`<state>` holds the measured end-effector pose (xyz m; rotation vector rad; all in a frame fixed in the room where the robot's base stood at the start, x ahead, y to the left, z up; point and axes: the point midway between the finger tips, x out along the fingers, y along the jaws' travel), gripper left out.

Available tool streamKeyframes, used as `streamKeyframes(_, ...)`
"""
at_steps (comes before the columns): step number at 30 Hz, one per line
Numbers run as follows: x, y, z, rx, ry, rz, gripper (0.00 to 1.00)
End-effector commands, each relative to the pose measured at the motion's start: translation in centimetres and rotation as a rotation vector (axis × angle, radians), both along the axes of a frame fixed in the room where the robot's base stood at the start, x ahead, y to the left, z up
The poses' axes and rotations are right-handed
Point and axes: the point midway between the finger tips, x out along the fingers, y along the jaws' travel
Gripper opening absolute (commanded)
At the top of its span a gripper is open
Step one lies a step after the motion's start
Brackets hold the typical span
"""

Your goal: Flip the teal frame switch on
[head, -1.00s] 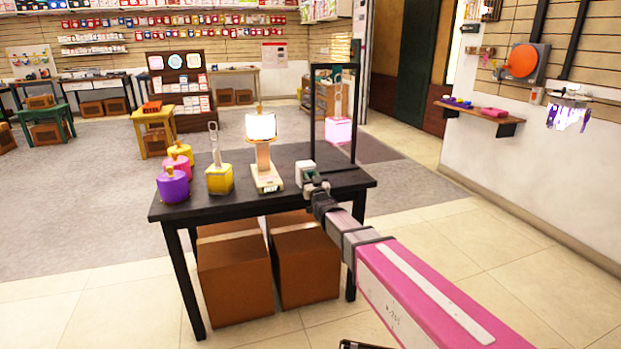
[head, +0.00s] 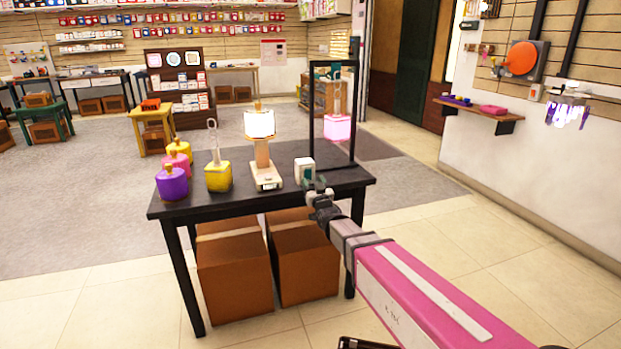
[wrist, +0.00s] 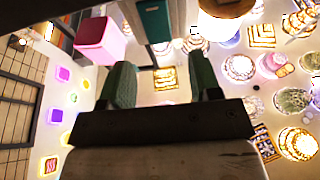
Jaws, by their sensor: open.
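A small white box (head: 304,170), which looks like the switch, stands upright on the black table (head: 225,207) near its front right. In the wrist view a teal panel with a pale edge (wrist: 155,20) shows at the top centre, ahead of the fingers; it appears to be the switch's near face. Its rocker position is too unclear to tell. My gripper (head: 318,184) is just in front and to the right of the box, near the table edge. Its green fingers are spread and empty in the wrist view (wrist: 162,80), apart from the panel.
A lit pink lantern (head: 337,128) hangs in a black frame (head: 316,110) close behind the switch. A lit white lamp (head: 260,124) stands left of it. Yellow, pink and purple pots line the table's left side. Cardboard boxes (head: 235,270) fill the space below.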

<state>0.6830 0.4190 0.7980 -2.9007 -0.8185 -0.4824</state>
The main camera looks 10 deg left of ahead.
Motion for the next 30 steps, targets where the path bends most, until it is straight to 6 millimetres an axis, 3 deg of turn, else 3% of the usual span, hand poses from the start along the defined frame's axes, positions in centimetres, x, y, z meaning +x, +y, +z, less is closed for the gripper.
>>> streamKeyframes(1,-1.2,-0.7,-0.3,-0.001,0.002,0.000,0.57)
streamKeyframes(6,-3.7,-2.3,-1.3,-0.001,0.001,0.000,0.57)
streamKeyframes(11,-4.9,-3.0,-1.9,-0.001,0.001,0.000,0.57)
streamKeyframes(23,-4.8,-3.3,-2.2,-0.008,0.012,-0.005,0.57)
streamKeyframes(26,-4.2,-4.6,-3.0,-0.035,0.062,-0.027,0.57)
streamKeyframes(30,-2.9,-8.3,-5.6,-0.112,0.210,-0.088,0.57)
